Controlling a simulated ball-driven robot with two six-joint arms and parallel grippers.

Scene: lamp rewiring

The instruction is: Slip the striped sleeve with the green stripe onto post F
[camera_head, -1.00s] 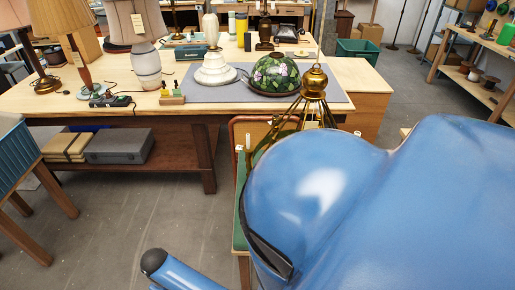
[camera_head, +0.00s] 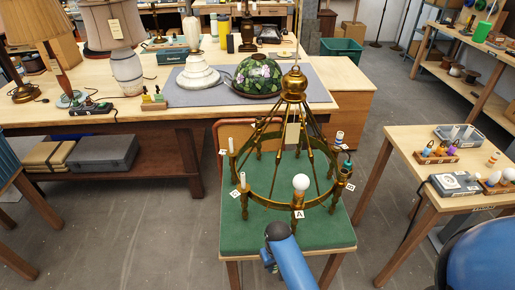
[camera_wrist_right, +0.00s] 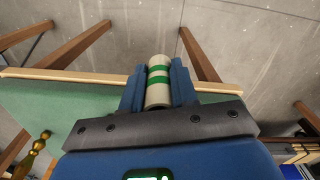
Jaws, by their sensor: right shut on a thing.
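A brass chandelier (camera_head: 294,85) stands on a green-topped table (camera_head: 235,235). Its ring carries several posts with small letter tags. The front post, tagged A, holds a round white bulb (camera_head: 301,182). Two left posts carry pale upright sleeves (camera_head: 242,180); their tags are too small to read surely, so I cannot tell which post is F. My right gripper (camera_wrist_right: 159,76) is shut on a white sleeve (camera_wrist_right: 157,94) with green stripes, near the green table's edge. In the head view only a bit of the right gripper (camera_head: 268,260) shows, beside my blue arm link. My left gripper is not in view.
The table at right (camera_head: 405,160) holds a wooden rack (camera_head: 437,157), grey trays and bulbs. A long workbench (camera_head: 100,122) with lamps and a floral glass shade (camera_head: 258,76) stands behind. Grey floor lies free between the tables.

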